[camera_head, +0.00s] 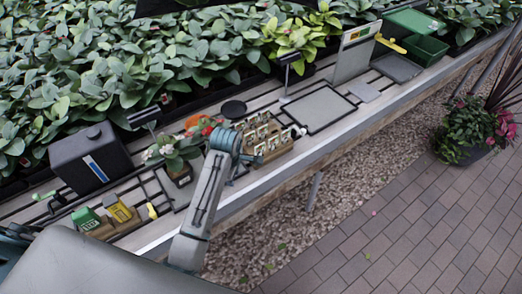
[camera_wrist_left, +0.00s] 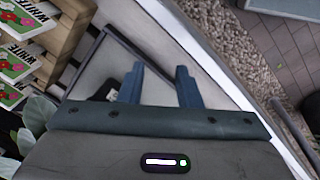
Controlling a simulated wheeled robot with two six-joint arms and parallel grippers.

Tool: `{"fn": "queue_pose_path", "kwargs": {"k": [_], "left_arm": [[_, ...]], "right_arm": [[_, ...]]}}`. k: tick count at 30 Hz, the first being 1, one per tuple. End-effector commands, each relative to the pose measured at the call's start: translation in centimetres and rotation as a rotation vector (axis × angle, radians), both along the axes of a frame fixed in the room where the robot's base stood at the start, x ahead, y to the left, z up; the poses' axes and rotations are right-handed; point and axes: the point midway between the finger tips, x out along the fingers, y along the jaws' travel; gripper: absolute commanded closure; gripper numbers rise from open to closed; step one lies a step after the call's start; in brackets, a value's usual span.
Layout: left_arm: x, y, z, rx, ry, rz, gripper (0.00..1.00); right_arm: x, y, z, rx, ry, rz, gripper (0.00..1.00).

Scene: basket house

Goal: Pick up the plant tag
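A wooden rack (camera_head: 262,138) on the bench holds several upright packets or cards. In the left wrist view, the packets (camera_wrist_left: 20,62) read "WHITE" and show red flowers. My left arm reaches over the bench beside the rack. Its gripper (camera_wrist_left: 160,72) has its two blue fingers apart with nothing between them, above a pale bench surface. A small dark item (camera_wrist_left: 105,90) lies just left of the left finger, partly hidden. My right gripper is not in view.
A flowering pot plant (camera_head: 174,160) stands left of the rack. A black box (camera_head: 91,158) and small green and yellow boxes (camera_head: 117,208) are farther left. A flat grey panel (camera_head: 319,109) and green bin (camera_head: 427,48) are to the right. Paving lies below the bench edge.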

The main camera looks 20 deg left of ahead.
Motion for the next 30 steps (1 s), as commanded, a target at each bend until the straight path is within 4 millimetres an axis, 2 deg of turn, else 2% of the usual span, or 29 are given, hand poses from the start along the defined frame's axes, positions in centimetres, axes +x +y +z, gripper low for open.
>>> {"fn": "queue_pose_path", "kwargs": {"k": [1, 6, 10, 15, 18, 24, 30], "left_arm": [[2.3, -0.7, 1.7, -0.020, 0.003, 0.109, 0.69], [8.2, -2.8, 6.2, -0.070, 0.046, 0.500, 0.69], [11.3, -4.1, 9.4, -0.083, 0.071, 0.729, 0.69], [13.1, -5.1, 11.6, -0.085, 0.088, 0.891, 0.69], [13.3, -5.2, 11.3, -0.083, 0.093, 0.919, 0.69], [13.2, -5.1, 8.2, -0.082, 0.094, 0.921, 0.69], [13.2, -5.1, 6.4, -0.084, 0.092, 0.921, 0.69]], "right_arm": [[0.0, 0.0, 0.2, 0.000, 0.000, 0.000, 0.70], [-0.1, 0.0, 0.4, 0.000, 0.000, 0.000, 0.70], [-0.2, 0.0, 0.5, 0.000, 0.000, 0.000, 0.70], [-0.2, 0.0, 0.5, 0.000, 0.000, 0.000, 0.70], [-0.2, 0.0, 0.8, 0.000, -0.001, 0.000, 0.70], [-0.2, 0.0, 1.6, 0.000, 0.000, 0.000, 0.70], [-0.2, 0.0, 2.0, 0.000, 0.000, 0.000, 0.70]]}}
